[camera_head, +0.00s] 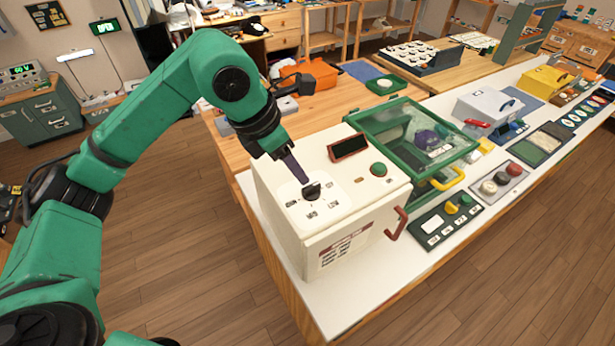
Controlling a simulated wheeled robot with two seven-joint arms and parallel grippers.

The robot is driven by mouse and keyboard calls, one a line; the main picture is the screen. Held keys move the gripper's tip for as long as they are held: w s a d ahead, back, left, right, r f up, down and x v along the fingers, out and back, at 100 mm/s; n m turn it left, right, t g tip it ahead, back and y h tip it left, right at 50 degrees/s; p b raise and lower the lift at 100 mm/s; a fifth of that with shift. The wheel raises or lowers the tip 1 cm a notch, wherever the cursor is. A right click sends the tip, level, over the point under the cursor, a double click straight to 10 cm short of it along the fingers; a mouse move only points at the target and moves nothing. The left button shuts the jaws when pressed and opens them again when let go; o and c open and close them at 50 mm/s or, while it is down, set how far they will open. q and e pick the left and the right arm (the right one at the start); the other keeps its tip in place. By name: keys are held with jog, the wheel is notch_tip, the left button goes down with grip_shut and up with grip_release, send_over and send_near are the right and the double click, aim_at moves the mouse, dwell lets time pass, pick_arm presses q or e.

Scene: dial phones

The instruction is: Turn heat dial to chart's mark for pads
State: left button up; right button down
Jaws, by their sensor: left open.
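A white box-shaped machine (262,197) stands at the near left end of the white counter. Its black heat dial (311,191) sits on the top, ringed by small dark printed marks that are too small to read. A chart (344,249) with a red header is on its front face; its text is not legible. My left gripper (303,182) comes down from above with its fingertips at the dial, partly hiding it. It is open; whether the fingers touch the knob I cannot tell. The pads are not identifiable. My right gripper is out of view.
The machine also has a dark red display (348,148), a green button (378,169) and a red handle (397,224). A green-framed clear case (376,120) stands close to its right. Several control panels line the counter beyond. Wooden floor is clear in front.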

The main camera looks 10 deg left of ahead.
aim_at(310, 187)
pick_arm(q)
jog(key=x, duration=0.2)
jog(key=p+x, duration=0.1)
jog(key=x, duration=0.4)
jog(key=shift+w+p, duration=0.3)
jog(key=shift+p, duration=0.05)
jog(key=shift+d+f, duration=0.15)
jog(key=shift+f, duration=0.15)
grip_shut()
